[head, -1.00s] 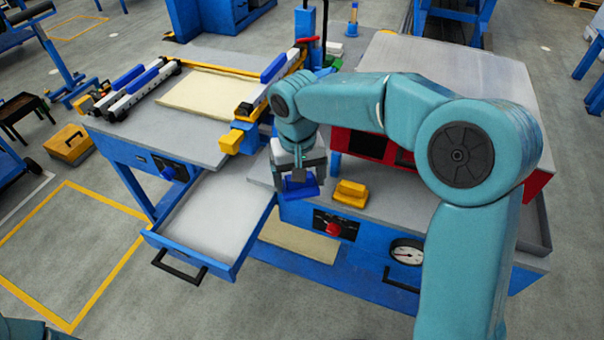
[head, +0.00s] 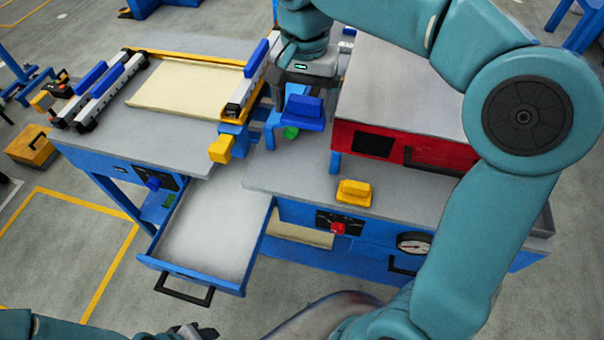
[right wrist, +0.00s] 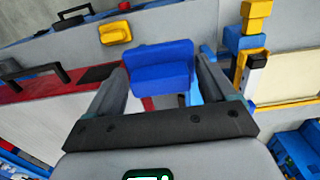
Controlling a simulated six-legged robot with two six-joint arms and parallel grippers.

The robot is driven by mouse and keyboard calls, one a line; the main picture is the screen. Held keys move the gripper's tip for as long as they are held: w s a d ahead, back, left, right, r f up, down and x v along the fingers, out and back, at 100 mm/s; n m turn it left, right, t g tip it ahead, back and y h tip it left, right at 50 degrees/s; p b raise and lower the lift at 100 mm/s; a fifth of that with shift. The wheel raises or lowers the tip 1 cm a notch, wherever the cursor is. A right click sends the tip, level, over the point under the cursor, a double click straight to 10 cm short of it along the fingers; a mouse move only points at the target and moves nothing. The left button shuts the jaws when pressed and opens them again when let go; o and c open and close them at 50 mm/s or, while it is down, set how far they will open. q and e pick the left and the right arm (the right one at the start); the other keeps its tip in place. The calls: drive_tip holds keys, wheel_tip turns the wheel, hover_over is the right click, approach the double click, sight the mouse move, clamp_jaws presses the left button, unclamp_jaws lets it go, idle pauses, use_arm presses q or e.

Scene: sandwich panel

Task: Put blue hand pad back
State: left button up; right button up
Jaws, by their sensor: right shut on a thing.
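The blue hand pad (head: 302,112) is in my right gripper (head: 305,95), in front of the gap between the two benches' back parts. In the right wrist view the blue pad (right wrist: 160,68) sits between the two fingers (right wrist: 158,85), which are shut on it. The pad appears raised above the grey bench top (head: 300,180). Where exactly it hangs over the bench is hard to tell. A dark part at the bottom edge of the head view looks like my left gripper (head: 190,332); its fingers cannot be made out.
A yellow hand pad (head: 355,192) lies on the bench top in front of the red press box (head: 400,140). An open, empty drawer (head: 212,222) juts out at the left bench. A cream panel (head: 185,90) lies between rails. A gauge (head: 413,243) is on the bench front.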

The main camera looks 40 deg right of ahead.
drive_tip(key=f, duration=1.7)
drive_tip(key=shift+s+d+f+b, duration=0.15)
drive_tip(key=shift+s+f+b, duration=0.1)
drive_tip(key=shift+b, duration=0.1)
drive_tip(key=shift+w+f, duration=0.15)
drive_tip(key=shift+f, duration=2.15)
drive_tip(key=shift+f+b, duration=0.2)
drive_tip(key=shift+b, duration=0.1)
drive_tip(key=o, duration=0.9)
wheel_tip(320, 180, up, 12)
drive_tip(key=shift+r+p, duration=0.25)
drive_tip(key=shift+p, duration=0.2)
